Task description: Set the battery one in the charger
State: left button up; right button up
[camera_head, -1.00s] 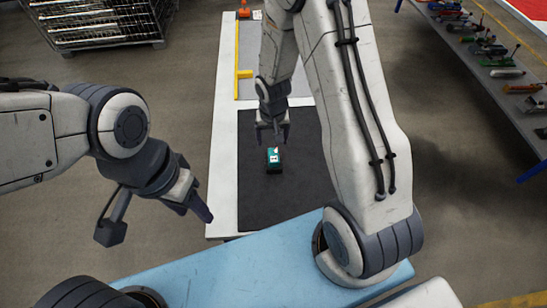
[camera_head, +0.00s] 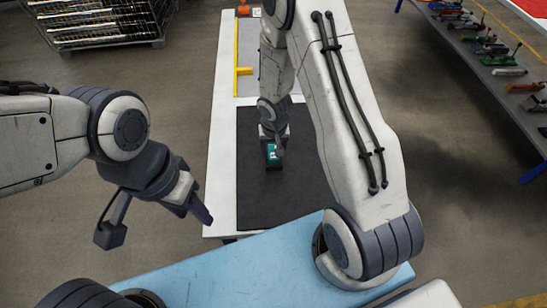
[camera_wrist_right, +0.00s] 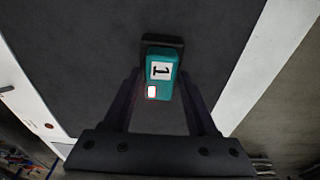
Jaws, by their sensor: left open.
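The battery (camera_head: 274,154) is a teal block with a black end, lying on the dark mat. In the right wrist view it (camera_wrist_right: 161,78) shows a white label with the figure 1 and a small white patch. My right gripper (camera_head: 272,140) is down at the battery, with a finger on each side of it in the right wrist view (camera_wrist_right: 160,80). I cannot tell whether the fingers press on it. My left gripper (camera_head: 190,200) is open and empty, left of the table. I cannot clearly make out a charger.
The dark mat (camera_head: 265,205) lies on a white table (camera_head: 221,165), largely clear around the battery. A yellow bar-shaped piece (camera_head: 238,70) and an orange-red object (camera_head: 243,11) are farther back. A wire crate (camera_head: 95,20) stands back left, a tool shelf (camera_head: 510,95) at right.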

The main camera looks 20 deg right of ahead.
grip_shut()
jog(key=shift+r, duration=0.15)
